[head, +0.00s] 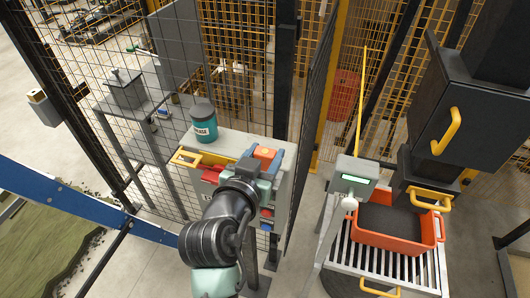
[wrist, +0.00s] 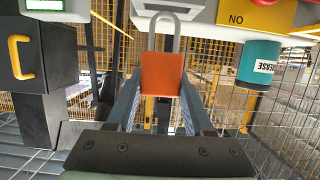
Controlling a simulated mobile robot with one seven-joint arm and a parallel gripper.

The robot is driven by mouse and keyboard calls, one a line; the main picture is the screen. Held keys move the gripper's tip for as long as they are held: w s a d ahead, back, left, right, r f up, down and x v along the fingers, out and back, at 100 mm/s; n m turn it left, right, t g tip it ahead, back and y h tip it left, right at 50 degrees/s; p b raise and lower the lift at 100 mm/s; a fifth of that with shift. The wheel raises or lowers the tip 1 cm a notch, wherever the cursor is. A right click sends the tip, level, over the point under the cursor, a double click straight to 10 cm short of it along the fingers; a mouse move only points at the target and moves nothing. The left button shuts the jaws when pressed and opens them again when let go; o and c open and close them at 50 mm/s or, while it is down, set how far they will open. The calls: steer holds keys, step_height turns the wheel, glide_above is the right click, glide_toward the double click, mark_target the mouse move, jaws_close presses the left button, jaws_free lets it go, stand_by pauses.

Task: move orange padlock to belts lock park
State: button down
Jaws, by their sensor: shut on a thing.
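My gripper (head: 261,164) is shut on the orange padlock (head: 265,152) at the grey lock board (head: 286,188). In the wrist view the orange padlock (wrist: 161,74) sits between the two fingers of my gripper (wrist: 161,92), its grey shackle pointing to the top of the picture, toward a pale surface. I cannot tell whether the shackle is around anything. Red and blue pieces (head: 266,213) show on the board beside my arm. My arm hides much of the board's front and its lettering, so I cannot make out which place is the belts park.
A teal grease tub (head: 204,122) stands on the board's top, near a yellow bar (head: 200,158). Mesh fencing (head: 311,130) rises close behind and right. A red-orange crate (head: 386,239) lies on rollers at right, near a grey post with a green display (head: 355,179).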

mark_target(265, 170)
steer(key=shift+f+b, duration=1.7)
steer(key=shift+f, duration=0.35)
steer(key=shift+c, duration=1)
jaws_free()
steer(key=shift+s, duration=0.1)
steer(key=b+v, duration=0.3)
steer(key=v, duration=1)
